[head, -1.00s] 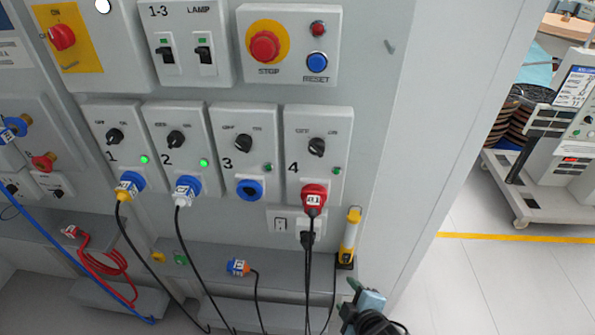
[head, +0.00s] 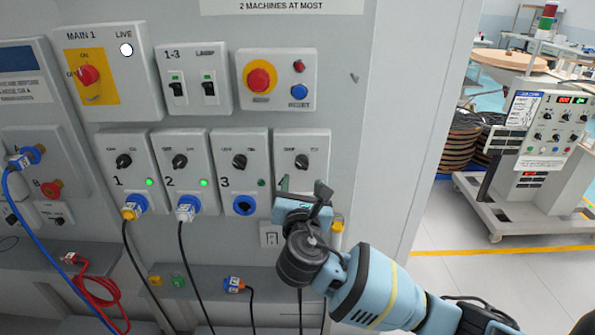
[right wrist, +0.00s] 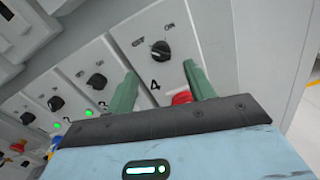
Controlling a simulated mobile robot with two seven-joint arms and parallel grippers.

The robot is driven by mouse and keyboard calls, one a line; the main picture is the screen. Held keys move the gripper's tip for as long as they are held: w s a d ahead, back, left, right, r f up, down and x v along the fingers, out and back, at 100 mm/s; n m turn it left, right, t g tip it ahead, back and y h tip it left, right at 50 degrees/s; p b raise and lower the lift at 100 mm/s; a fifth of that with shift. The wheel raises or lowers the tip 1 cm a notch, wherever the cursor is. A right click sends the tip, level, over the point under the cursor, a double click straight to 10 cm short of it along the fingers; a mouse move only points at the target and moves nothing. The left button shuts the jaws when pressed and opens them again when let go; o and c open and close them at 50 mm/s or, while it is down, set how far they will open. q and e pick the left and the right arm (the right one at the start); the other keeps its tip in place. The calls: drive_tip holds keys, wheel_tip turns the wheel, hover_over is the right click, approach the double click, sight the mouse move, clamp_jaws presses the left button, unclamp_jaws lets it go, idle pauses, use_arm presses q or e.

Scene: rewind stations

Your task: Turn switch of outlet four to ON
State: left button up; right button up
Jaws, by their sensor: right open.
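Outlet four's black rotary switch (head: 302,161) sits at the top of the rightmost outlet panel, between its OFF label on the left and ON label on the right. It also shows in the right wrist view (right wrist: 161,49); I cannot tell surely where it points. My right gripper (head: 303,187) is open and empty, just below the switch and apart from it. In the right wrist view its green fingers stand either side of the number 4, pointing toward the switch. Outlet four's red plug (right wrist: 182,97) is partly hidden behind the gripper. My left gripper is not in view.
Switches of outlet three (head: 239,161), two (head: 180,161) and one (head: 124,161) stand in a row to the left. Lamps one and two glow green; three's is dark. Above is the red stop button (head: 259,78). Cables hang below. Bare cabinet wall lies to the right.

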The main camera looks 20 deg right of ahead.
sight(302, 166)
drive_tip(key=shift+x, duration=4)
drive_tip(key=shift+f, duration=0.2)
drive_tip(key=shift+c, duration=0.4)
drive_tip(key=c, duration=0.9)
